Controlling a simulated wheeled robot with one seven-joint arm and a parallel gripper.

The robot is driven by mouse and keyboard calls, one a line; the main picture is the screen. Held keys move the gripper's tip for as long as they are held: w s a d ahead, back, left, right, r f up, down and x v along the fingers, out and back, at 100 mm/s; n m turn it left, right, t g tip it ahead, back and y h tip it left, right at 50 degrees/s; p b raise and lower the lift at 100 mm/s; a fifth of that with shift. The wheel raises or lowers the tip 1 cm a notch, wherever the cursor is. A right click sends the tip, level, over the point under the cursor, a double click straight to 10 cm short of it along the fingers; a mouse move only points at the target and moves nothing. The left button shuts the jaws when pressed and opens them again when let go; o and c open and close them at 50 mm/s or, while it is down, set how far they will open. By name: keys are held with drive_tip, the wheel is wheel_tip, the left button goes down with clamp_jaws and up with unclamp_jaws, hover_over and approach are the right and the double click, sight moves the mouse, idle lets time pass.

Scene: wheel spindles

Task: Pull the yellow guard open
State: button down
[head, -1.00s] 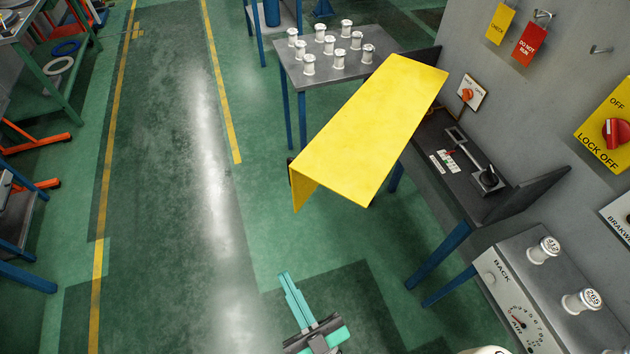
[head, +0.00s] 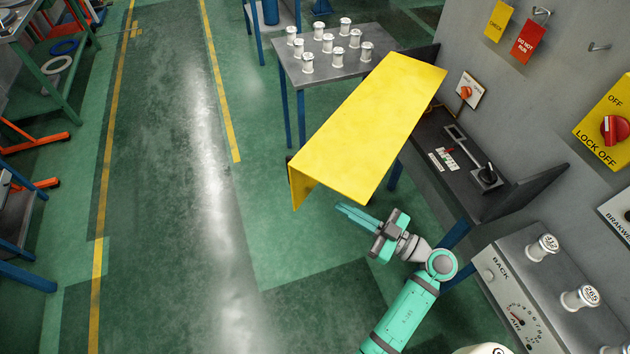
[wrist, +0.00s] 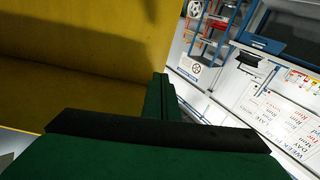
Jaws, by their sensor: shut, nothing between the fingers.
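The yellow guard (head: 365,130) is a long bent sheet standing out from the grey wall over the bench, with a short flap folded down at its near left end. In the wrist view the guard (wrist: 75,60) fills the left side, close to my fingers. My gripper (head: 345,212) is just below and in front of the guard's near edge, fingers pointing left. It is shut and empty. The fingers also show in the wrist view (wrist: 161,98). I cannot tell whether they touch the guard.
A grey table (head: 345,72) with several white spools stands behind the guard. A dark bench (head: 470,175) with a black-handled lever lies to the right. A grey gauge panel (head: 535,285) with numbered spools is at the lower right. The green floor (head: 230,270) to the left is clear.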

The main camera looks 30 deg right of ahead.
sight(304, 176)
drive_tip(key=shift+m+g, duration=0.4)
drive_tip(key=shift+m, duration=0.1)
drive_tip(key=w+a, duration=0.1)
drive_tip(key=w, duration=0.3)
drive_tip(key=w+a, duration=0.1)
drive_tip(key=w, duration=0.3)
drive_tip(key=w+a, duration=0.1)
drive_tip(key=w, duration=0.2)
drive_tip(key=shift+w+a+f, duration=0.1)
drive_tip(key=shift+w+f, duration=0.05)
drive_tip(key=shift+w, duration=0.25)
drive_tip(key=shift+h, duration=0.3)
